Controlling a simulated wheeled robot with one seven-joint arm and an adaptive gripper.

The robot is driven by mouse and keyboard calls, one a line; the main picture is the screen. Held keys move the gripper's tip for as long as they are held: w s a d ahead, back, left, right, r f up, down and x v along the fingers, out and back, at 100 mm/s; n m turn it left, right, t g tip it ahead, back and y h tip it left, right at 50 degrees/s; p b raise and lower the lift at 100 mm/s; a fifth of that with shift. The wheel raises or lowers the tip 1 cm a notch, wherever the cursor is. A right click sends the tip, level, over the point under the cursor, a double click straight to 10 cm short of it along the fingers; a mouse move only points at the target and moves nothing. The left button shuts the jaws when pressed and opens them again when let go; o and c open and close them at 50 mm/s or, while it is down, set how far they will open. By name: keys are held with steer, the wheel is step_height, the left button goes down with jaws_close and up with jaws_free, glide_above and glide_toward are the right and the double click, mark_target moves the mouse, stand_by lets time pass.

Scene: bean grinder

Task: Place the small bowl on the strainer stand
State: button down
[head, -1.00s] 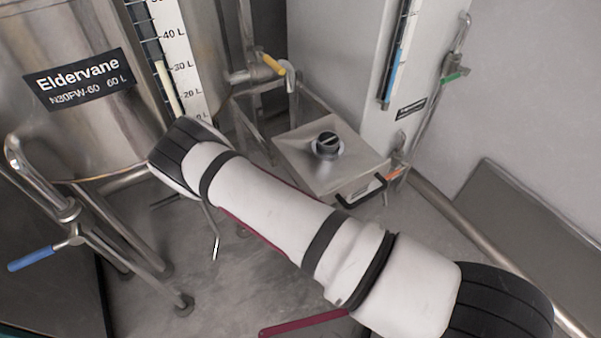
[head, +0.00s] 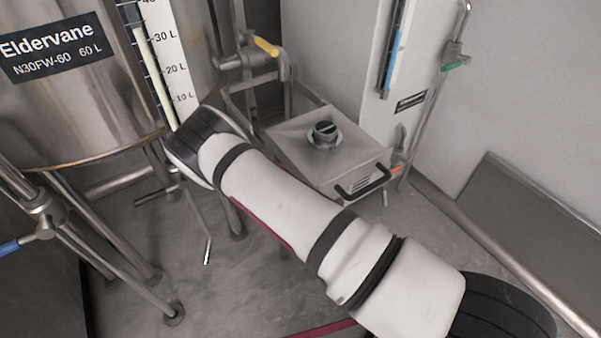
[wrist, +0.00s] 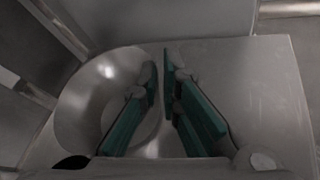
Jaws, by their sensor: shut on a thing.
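The small bowl (wrist: 88,105) is shiny round metal, at the left in the wrist view. My gripper (wrist: 163,75), with teal fingers, is shut on its right rim, one finger inside the bowl and one outside. A flat grey panel (wrist: 265,85) lies beyond and to the right of the bowl; I cannot tell whether they touch. My arm crosses the head view, and the gripper and bowl are hidden there. I cannot make out the strainer stand for certain in either view.
A steel tank (head: 75,125) on legs stands at the left, with a blue-handled valve (head: 12,246) near it. A square metal unit (head: 352,160) with a black knob and handle stands beyond my arm. A wall (head: 530,90) is at the right. Some grey floor (head: 225,290) is clear.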

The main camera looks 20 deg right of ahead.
steer(key=shift+f, duration=0.2)
steer(key=c, duration=2.2)
jaws_free()
steer(key=shift+f, duration=0.1)
steer(key=o, duration=0.4)
steer(key=shift+s+a+r, duration=0.1)
steer(key=shift+a+r, duration=0.1)
steer(key=shift+r, duration=0.05)
steer(key=p+v, duration=0.4)
steer(key=v, duration=0.7)
steer(key=shift+s+a, duration=0.15)
steer(key=shift+s, duration=0.05)
